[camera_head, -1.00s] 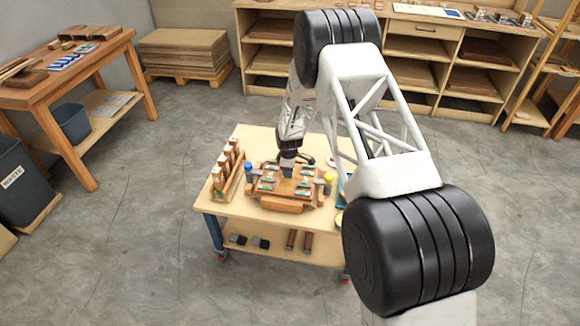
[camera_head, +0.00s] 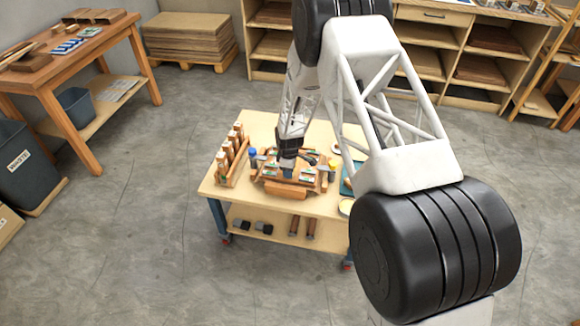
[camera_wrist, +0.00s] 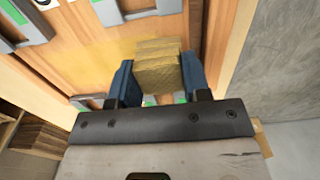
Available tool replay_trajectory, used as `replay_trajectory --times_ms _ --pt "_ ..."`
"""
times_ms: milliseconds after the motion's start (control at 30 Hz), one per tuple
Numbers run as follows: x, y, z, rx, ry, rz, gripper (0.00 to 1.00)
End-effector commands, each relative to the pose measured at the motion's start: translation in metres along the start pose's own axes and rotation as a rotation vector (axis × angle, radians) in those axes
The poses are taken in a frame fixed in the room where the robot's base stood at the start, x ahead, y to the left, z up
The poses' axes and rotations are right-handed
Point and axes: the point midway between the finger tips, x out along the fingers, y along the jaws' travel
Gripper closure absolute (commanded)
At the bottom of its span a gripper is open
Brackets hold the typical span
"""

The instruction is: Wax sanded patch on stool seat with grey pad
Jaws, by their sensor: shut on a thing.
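My gripper (camera_head: 288,171) is over the middle of the clamped wooden work (camera_head: 287,191) on the low table, in the head view. In the wrist view, my gripper's blue fingers (camera_wrist: 158,82) are shut on a yellowish-tan block (camera_wrist: 158,72). It does not look grey there, and I cannot tell whether it is the pad. Beyond it is an orange-brown wooden surface (camera_wrist: 85,57), which I take for the seat. The block is close to this surface, but contact cannot be told.
Metal clamps (camera_wrist: 107,12) stand around the wood. Dark blocks (camera_head: 241,226) lie on the lower shelf.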

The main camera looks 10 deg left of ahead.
Motion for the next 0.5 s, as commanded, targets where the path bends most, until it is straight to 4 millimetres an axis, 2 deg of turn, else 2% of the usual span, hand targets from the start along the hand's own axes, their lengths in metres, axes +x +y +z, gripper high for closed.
replay_trajectory --times_ms 100,500 --pt "0.001 -0.006 0.0 0.0 0.0 0.001 0.84" --pt "-0.002 0.02 0.0 0.001 0.001 0.002 0.84"
